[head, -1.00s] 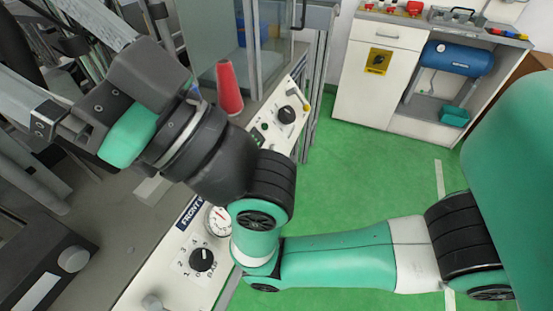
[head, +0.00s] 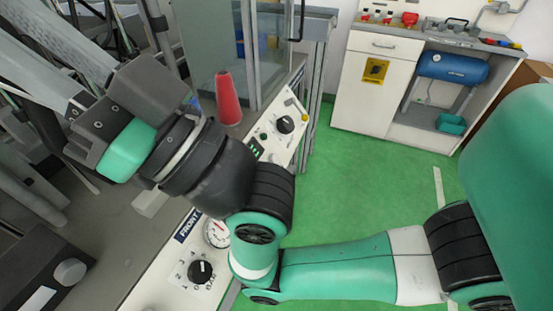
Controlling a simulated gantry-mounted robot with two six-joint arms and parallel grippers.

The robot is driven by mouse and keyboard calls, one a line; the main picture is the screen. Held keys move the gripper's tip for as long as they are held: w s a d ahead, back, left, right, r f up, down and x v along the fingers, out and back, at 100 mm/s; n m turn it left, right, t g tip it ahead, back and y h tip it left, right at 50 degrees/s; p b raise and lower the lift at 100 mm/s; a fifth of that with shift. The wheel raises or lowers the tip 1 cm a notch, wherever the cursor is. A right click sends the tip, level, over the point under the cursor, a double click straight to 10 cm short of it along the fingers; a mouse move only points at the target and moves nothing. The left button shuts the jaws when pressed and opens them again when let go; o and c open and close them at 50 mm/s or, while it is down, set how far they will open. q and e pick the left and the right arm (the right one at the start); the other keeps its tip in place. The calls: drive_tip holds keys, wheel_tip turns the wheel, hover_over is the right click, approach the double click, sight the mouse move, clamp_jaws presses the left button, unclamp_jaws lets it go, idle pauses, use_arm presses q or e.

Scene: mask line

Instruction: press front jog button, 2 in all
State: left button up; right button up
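My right arm comes in from the right and bends back over the control panel. Its gripper (head: 110,118) is at the upper left, over the grey machine surface, pointing away to the left. Its fingertips cannot be made out against the grey bars, so I cannot tell whether it is open or shut. The white front panel (head: 168,280) carries a sign beginning "FRONT" (head: 187,226), a round gauge (head: 216,233) and a black selector knob (head: 200,271). My wrist hides the middle of the panel. I cannot make out a jog button. My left gripper is not in view.
A red cone (head: 228,99) stands by the glass guard (head: 208,45). The panel's far end has another black knob (head: 285,124). A white cabinet (head: 372,85) with a blue tank (head: 452,67) stands at the back. The green floor (head: 375,190) between is clear.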

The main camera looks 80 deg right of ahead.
clamp_jaws()
idle(1.2)
